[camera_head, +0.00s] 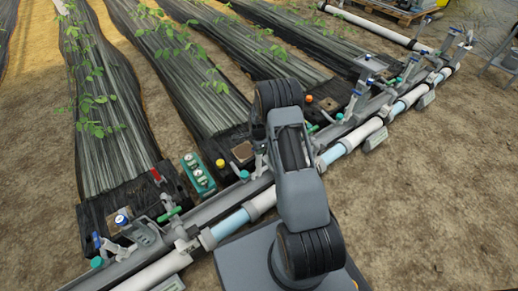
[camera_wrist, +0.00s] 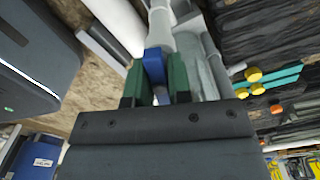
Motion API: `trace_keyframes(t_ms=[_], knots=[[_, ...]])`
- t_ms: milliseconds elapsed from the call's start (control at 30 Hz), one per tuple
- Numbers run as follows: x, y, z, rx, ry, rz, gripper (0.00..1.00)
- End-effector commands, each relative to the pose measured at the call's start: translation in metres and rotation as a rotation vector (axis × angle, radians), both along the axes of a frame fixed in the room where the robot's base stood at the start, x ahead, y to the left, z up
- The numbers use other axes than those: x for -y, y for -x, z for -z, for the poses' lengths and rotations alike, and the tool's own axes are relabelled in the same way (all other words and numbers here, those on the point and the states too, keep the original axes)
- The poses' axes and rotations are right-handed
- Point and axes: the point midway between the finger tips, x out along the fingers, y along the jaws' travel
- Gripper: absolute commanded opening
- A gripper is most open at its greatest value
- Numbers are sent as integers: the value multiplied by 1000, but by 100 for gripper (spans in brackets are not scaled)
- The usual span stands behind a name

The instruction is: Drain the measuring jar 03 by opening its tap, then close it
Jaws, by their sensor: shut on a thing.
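In the wrist view my gripper (camera_wrist: 159,82) has its two green fingers shut on a narrow blue handle (camera_wrist: 154,62). The handle sits against a light grey fitting (camera_wrist: 160,28), with a grey rounded body (camera_wrist: 208,75) beside it to the right. I cannot read a number on any jar, so I cannot tell which one is 03. In the head view my own arm covers the gripper and the handle it holds. Whether the tap is open or shut does not show.
In the head view a pale pipe (camera_head: 262,203) runs diagonally along the skid. A teal gauge box (camera_head: 197,174) and a red handle (camera_head: 155,175) stand to the left of my arm. Bare soil (camera_head: 430,185) lies free at the right.

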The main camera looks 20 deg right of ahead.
Motion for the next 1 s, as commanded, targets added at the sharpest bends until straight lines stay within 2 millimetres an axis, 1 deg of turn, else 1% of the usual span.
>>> trace_keyframes(t_ms=[100, 500, 700, 833, 1000], knots=[[0, 0, 0, 0, 0, 202, 0], [0, 0, 0, 0, 0, 908, 0], [0, 0, 0, 0, 0, 1212, 0], [0, 0, 0, 0, 0, 1325, 0], [0, 0, 0, 0, 0, 1367, 0]])
